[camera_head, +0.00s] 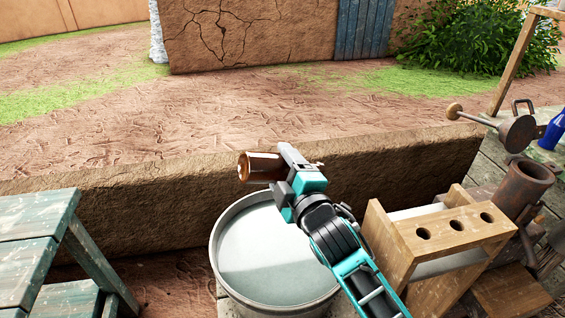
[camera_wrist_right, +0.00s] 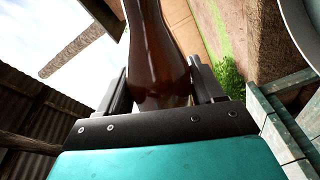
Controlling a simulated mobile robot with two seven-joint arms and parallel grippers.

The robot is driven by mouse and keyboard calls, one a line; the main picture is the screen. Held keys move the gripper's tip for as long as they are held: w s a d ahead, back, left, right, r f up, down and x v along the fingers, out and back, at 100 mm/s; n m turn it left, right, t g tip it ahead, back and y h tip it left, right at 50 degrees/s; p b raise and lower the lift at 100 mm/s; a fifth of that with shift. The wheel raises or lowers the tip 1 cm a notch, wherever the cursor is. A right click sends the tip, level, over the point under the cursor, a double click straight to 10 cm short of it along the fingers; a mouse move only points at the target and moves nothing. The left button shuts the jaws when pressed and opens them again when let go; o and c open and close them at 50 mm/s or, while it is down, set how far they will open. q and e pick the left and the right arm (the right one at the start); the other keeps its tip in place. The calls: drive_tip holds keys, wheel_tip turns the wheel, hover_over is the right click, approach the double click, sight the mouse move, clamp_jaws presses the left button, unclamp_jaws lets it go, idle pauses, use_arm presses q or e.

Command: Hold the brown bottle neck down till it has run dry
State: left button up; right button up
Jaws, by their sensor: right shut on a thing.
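The brown bottle (camera_head: 262,167) is held by my right gripper (camera_head: 292,170) above the far rim of a round grey metal tub (camera_head: 221,236). In the head view it lies roughly level, with one end pointing left. Which end is the neck I cannot tell there. In the right wrist view the glossy brown bottle (camera_wrist_right: 158,55) sits between the two dark fingers of the right gripper (camera_wrist_right: 162,85). No stream of liquid shows. The tub holds a pale, flat surface. My left gripper is in neither view.
A low mud wall (camera_head: 140,215) runs behind the tub. A wooden rack with round holes (camera_head: 440,235) stands right of it on a plank table with a rusty metal cylinder (camera_head: 525,185) and a blue bottle (camera_head: 553,130). A worn green wooden stand (camera_head: 35,225) is at left.

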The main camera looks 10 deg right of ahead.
drive_tip(key=shift+m, duration=0.7)
drive_tip(key=m, duration=0.1)
drive_tip(key=m+p, duration=0.1)
drive_tip(key=shift+r+m, duration=0.2)
drive_tip(key=shift+m, duration=0.1)
drive_tip(key=shift+f+m, duration=0.15)
drive_tip(key=shift+m, duration=0.95)
drive_tip(key=m, duration=0.3)
idle(2.7)
